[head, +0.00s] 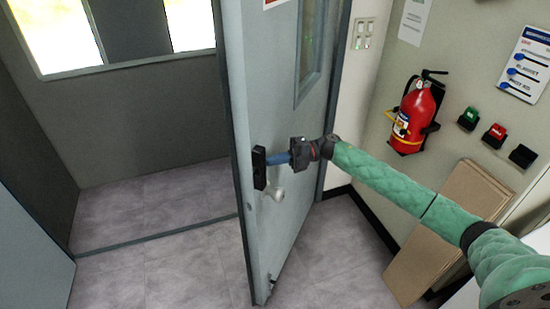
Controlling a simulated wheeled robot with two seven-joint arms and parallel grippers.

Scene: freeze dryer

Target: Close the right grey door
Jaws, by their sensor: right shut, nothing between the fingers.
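The right grey door (285,130) stands ajar in the head view, swung out from the doorway towards me. It has a narrow window and a black lock plate (259,168) with a pale lever handle (277,194) near its free edge. My right gripper (283,158) reaches in from the right on a green-sleeved arm. It is shut, and its fingertips are at the door face close to the lock plate; I cannot tell whether they touch. My left gripper is not in view.
Another grey door panel (28,255) is at the lower left. Through the doorway lies a tiled floor (150,196) with windows beyond. On the right wall hang a red fire extinguisher (414,115) and push buttons. Cardboard sheets (445,225) lean below. The tiles before the doorway are clear.

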